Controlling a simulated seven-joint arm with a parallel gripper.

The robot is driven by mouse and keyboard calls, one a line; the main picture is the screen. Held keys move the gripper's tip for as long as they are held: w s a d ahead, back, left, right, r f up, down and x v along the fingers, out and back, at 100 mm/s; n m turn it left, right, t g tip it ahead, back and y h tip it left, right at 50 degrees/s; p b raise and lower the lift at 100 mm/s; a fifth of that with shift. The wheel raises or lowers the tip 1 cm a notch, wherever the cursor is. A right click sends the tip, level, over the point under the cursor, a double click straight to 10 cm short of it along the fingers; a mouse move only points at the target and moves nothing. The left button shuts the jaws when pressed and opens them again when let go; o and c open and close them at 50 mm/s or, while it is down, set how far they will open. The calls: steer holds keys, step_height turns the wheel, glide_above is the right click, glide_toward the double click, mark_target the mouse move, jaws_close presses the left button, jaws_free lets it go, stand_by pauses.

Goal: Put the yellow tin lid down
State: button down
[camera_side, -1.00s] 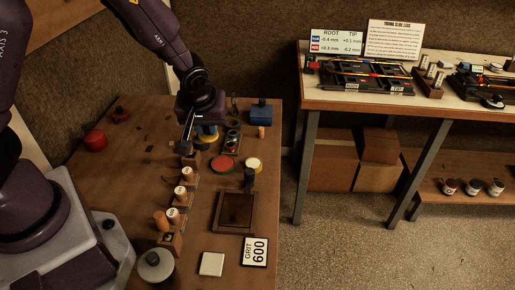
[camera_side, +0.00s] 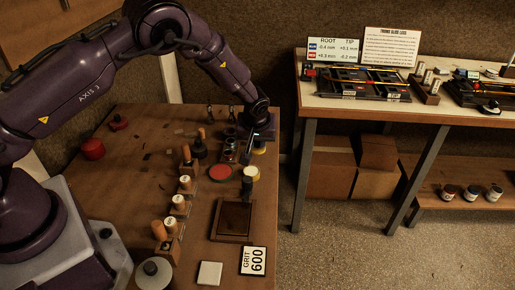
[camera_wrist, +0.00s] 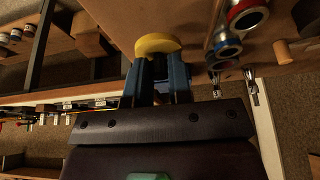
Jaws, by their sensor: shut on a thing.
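The yellow tin lid (camera_wrist: 158,43) is held at the tips of my gripper's blue fingers in the wrist view. In the side view, the lid (camera_side: 260,149) shows as a small yellow patch under my gripper (camera_side: 257,139), near the right edge of the brown bench (camera_side: 140,215). My gripper (camera_wrist: 157,66) is shut on the lid. I cannot tell whether the lid touches the bench or hangs just above it.
A red disc (camera_side: 220,172) and a yellow-rimmed white-topped tin (camera_side: 251,173) stand nearer the front. Metal cylinders with red and blue rings (camera_wrist: 247,14) and a wooden plug (camera_wrist: 281,50) are near the lid. A dark tray (camera_side: 234,218) lies farther forward.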

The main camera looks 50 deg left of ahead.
mark_target(257, 146)
steer(key=shift+f, duration=1.55)
steer(key=shift+f, duration=0.1)
steer(key=c, duration=1)
jaws_free()
steer(key=shift+c, duration=0.2)
steer(key=s+d+r+m+h, duration=0.15)
steer(key=s+r, duration=0.25)
steer(key=r, duration=0.6)
steer(key=s+d+r, duration=0.2)
steer(key=s+r, duration=0.2)
steer(key=r, duration=0.7)
steer(key=s+r+m+t+h, duration=0.1)
steer(key=s+r+m, duration=0.2)
steer(key=s, duration=0.9)
steer(key=s+r+m+t, duration=0.1)
steer(key=s+r+m, duration=0.3)
steer(key=s+r, duration=0.6)
steer(key=shift+s+h, duration=0.35)
steer(key=shift+s, duration=0.7)
